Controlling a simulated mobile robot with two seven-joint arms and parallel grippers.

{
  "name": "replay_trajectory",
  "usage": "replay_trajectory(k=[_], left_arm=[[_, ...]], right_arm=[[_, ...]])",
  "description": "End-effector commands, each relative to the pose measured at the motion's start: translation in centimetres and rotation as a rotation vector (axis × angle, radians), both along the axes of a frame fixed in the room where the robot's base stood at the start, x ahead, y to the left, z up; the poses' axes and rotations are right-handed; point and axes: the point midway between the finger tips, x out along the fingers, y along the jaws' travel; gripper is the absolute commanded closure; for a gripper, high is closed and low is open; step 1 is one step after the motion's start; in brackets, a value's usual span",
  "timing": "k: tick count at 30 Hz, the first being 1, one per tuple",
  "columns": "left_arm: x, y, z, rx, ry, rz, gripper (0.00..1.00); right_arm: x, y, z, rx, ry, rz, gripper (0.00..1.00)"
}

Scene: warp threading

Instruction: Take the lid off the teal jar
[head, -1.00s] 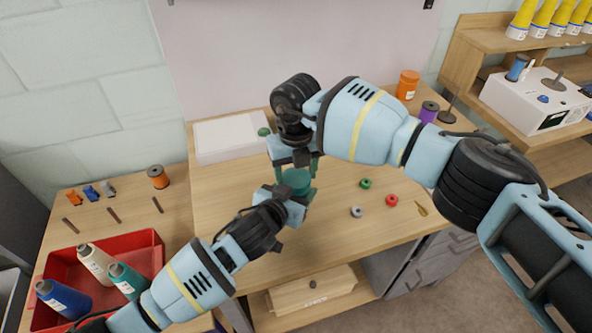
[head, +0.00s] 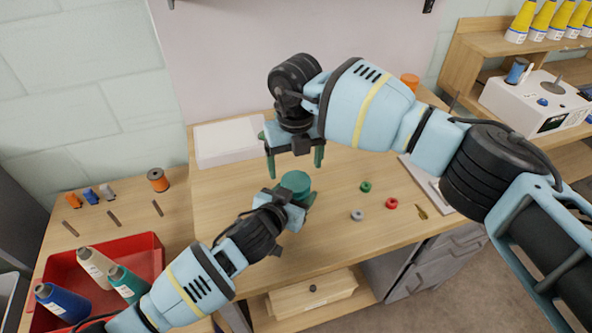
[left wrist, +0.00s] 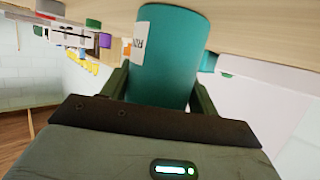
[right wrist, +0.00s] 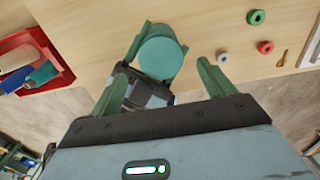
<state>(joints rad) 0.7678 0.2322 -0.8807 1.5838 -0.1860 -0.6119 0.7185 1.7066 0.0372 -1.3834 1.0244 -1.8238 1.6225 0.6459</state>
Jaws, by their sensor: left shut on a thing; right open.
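The teal jar (head: 295,184) stands near the middle of the table with its flat round teal top facing up. In the left wrist view its teal side (left wrist: 165,60) carries a white label. My left gripper (head: 292,196) is shut around the jar from the front left. My right gripper (head: 295,169) points down above the jar, with its fingers spread and nothing between them. In the right wrist view the jar's round top (right wrist: 160,57) lies below and between the open fingers. The top looks closed; I cannot make out a lid seam.
Green (head: 365,187), red (head: 391,203) and grey (head: 357,215) rings lie right of the jar. A white box (head: 228,145) is behind left. A red tray (head: 150,262) with several cones stands at lower left. The table in front of the jar is clear.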

Motion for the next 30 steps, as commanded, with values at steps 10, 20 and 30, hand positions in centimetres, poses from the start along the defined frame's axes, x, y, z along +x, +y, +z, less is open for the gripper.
replay_trajectory(k=[10,20,30], left_arm=[[0.0,0.0,0.0,0.0,0.0,0.0,0.29],[0.0,0.0,0.0,0.0,-0.001,0.0,0.15],[-2.3,1.2,1.0,-0.001,-0.001,-0.001,0.15]], right_arm=[[0.0,-0.1,0.2,-0.002,0.002,-0.002,0.18],[0.0,-0.1,0.2,-0.002,0.002,-0.003,0.18],[0.1,-0.1,1.3,-0.002,-0.011,-0.003,0.18]])
